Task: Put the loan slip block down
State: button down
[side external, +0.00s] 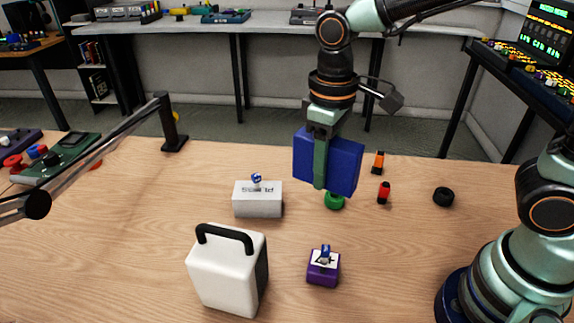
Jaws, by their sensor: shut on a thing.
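The loan slip block (343,168) is a big plain blue block. It is held up in the middle of the side external view. My gripper (320,160) points down and is shut on it, with one pale green finger across the block's near side. The other finger is hidden behind the block. The block looks raised over the wooden table (420,260), though its exact height is hard to tell. A green ring-shaped item (334,201) shows just under its lower edge in the picture, partly covered by the block.
A grey box with lettering (257,201) stands left of the block. A white case with a black handle (222,280) and a purple box (323,269) stand nearer. A red piece (384,192), an orange piece (377,162) and a black ring (443,196) lie right. Table front right is clear.

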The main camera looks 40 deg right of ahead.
jog(key=w+d+f+m, duration=0.1)
jog(key=d+m, duration=0.3)
jog(key=d, duration=0.9)
jog(key=shift+w, duration=0.75)
jog(key=shift+a, duration=0.1)
jog(key=w+a+r, duration=0.2)
jog(key=w+a, duration=0.5)
jog(key=a, duration=0.2)
jog(key=n, duration=0.4)
send_over(177, 303)
notch_tip(177, 303, down, 20)
jog(key=shift+r, duration=0.15)
